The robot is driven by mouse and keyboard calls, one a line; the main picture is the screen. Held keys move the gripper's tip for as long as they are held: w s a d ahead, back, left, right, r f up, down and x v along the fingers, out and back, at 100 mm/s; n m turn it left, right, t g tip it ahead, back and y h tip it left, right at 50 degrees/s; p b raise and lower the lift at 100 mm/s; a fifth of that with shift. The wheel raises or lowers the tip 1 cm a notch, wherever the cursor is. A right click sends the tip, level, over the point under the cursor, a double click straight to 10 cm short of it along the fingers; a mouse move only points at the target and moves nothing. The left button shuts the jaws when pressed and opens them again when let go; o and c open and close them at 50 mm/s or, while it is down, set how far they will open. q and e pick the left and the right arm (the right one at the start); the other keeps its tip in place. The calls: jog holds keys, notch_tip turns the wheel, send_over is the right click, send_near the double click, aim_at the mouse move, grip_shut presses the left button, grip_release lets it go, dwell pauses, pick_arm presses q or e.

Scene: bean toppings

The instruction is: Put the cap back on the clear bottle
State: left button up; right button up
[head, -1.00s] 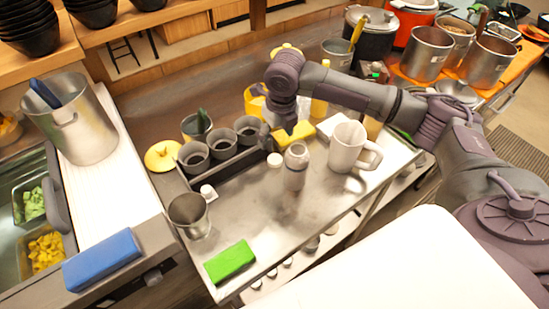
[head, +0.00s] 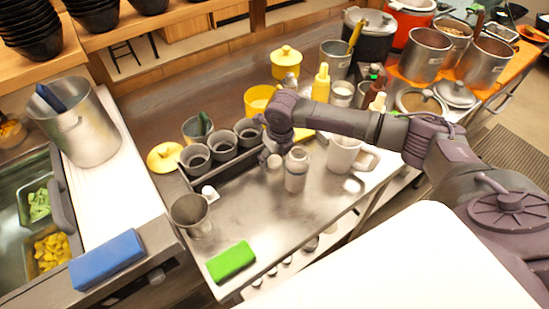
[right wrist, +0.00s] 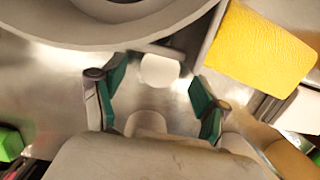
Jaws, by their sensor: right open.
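The clear bottle (head: 295,172) stands upright on the steel table, in the middle of the head view, with a pale grey top. A small white round piece, which looks like the cap (head: 274,162), is close to its left side. My right gripper (head: 267,152) points down just left of the bottle, over the white piece and partly in front of it. In the right wrist view its green-lined fingers (right wrist: 157,102) are apart with nothing gripped. A white round piece (right wrist: 160,70) shows a little beyond the fingertips; I cannot tell which one it is. My left gripper is out of view.
A white mug (head: 343,154) stands right of the bottle. A dark caddy with cups (head: 222,172) is on the left, a metal cup (head: 190,214) in front of it. A green sponge (head: 231,261) lies at the front. The front middle of the table is clear.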

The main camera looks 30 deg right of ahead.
aim_at(275, 161)
jog(key=shift+w+f, duration=0.1)
jog(key=shift+f, duration=0.5)
jog(key=c, duration=0.8)
jog(key=shift+r, duration=0.1)
notch_tip(275, 161, up, 18)
jog(key=b, duration=0.3)
